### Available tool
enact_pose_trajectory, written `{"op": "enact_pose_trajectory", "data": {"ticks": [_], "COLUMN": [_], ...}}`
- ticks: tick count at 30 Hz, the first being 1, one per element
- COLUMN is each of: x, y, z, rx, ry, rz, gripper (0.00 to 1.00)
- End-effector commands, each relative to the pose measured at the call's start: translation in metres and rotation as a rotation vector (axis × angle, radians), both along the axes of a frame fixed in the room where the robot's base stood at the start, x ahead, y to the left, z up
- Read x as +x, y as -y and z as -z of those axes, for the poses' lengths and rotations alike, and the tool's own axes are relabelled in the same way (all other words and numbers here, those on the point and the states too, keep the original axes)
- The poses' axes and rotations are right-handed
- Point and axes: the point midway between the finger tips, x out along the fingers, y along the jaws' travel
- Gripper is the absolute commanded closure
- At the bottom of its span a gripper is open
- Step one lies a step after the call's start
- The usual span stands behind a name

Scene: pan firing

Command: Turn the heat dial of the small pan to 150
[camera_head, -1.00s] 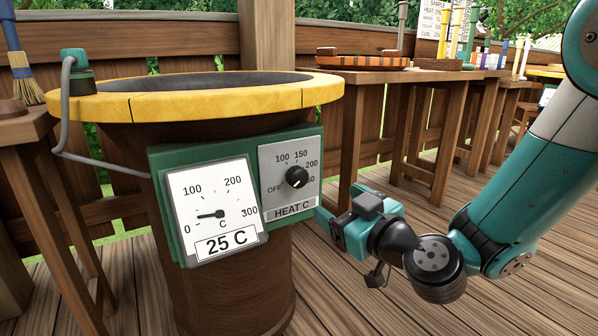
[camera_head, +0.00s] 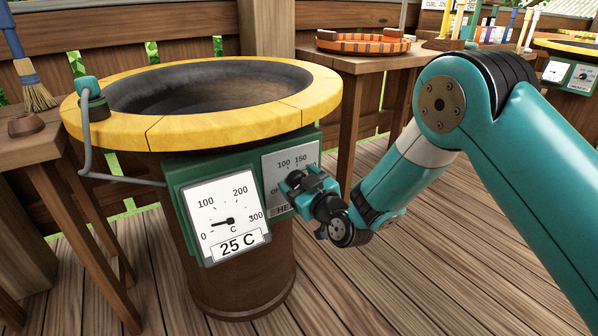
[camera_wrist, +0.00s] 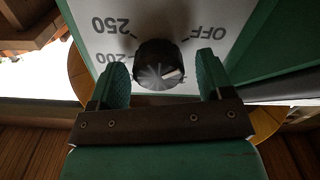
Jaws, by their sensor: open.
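The near pan (camera_head: 165,135) has a yellow rim and a dark inside. On its green panel is a HEAT C dial plate (camera_head: 283,161) with a black heat knob (camera_wrist: 158,60). My gripper (camera_head: 303,183) is at the dial, covering part of its face in the head view. In the wrist view, my gripper (camera_wrist: 163,77) is open, one finger on each side of the knob, with gaps visible between. The knob's white mark points to the lower right there; its exact reading is unclear. OFF, 200 and 250 show upside down; 150 is hidden there.
A gauge (camera_head: 226,218) reading 25 C sits left of the dial. A side table (camera_head: 58,160) with a brush stands at left. Another table (camera_head: 370,66) with an orange tray is behind. A second yellow-rimmed station (camera_head: 568,75) stands far right. The deck at front right is clear.

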Motion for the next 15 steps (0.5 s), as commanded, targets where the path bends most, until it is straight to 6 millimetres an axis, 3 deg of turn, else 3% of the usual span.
{"op": "enact_pose_trajectory", "data": {"ticks": [11, 15], "x": [0.0042, 0.0041], "y": [-0.0022, -0.0021], "z": [0.0001, -0.0002], "rx": [0.000, 0.000], "ry": [0.000, 0.000], "rz": [0.002, 0.002], "gripper": [0.27, 0.59]}}
